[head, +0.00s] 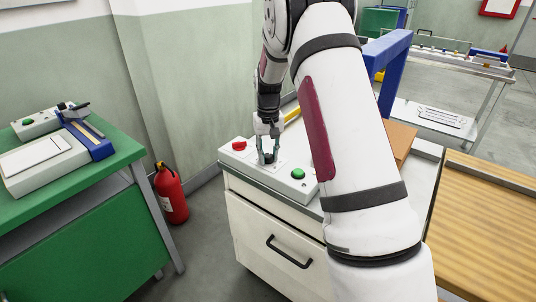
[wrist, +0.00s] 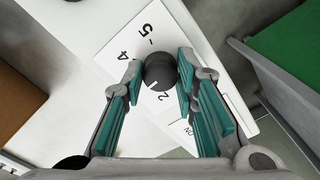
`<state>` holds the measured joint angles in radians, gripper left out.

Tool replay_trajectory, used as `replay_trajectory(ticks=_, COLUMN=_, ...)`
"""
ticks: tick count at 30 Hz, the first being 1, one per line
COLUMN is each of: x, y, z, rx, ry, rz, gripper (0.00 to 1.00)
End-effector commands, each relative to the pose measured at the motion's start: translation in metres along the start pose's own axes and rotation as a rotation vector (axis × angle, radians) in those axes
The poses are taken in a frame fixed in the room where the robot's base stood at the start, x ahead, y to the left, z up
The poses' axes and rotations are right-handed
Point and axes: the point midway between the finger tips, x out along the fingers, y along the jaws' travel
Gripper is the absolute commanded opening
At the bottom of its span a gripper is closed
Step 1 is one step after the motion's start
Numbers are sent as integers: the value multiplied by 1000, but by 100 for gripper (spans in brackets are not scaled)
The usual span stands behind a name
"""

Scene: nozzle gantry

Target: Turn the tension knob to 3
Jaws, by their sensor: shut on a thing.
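The tension knob (wrist: 160,72) is a dark round knob on a white dial plate (wrist: 105,28), seen in the wrist view. The digits 5, 4 and 2 show around it. A short white mark on the knob points down, close to the 2 and slightly to its left. The 3 is not visible; my left finger covers the plate between 4 and 2. My gripper (wrist: 160,67) is shut on the knob, one fingertip on each side.
A red button (head: 239,145) and a green button (head: 297,174) flank my gripper on the box. The box stands on a white drawer cabinet (head: 250,225). A blue gantry frame (head: 390,75) stands behind my arm. A green bench (head: 75,235) and a fire extinguisher (head: 171,193) are left.

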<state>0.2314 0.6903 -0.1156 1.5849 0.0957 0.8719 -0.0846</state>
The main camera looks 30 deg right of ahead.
Motion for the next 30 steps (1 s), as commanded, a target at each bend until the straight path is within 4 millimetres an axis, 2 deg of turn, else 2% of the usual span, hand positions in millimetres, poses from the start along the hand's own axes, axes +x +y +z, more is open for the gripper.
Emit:
replay_trajectory(ticks=20, x=0, y=-1, z=0, rx=55, ry=0, rz=-2, gripper=0)
replay_trajectory(ticks=21, x=0, y=-1, z=0, rx=55, ry=-1, rz=-2, gripper=36)
replay_trajectory(ticks=23, x=0, y=-1, z=0, rx=55, ry=0, rz=-2, gripper=48)
replay_trajectory(ticks=30, x=0, y=0, z=0, rx=55, ry=0, rz=-1, gripper=48)
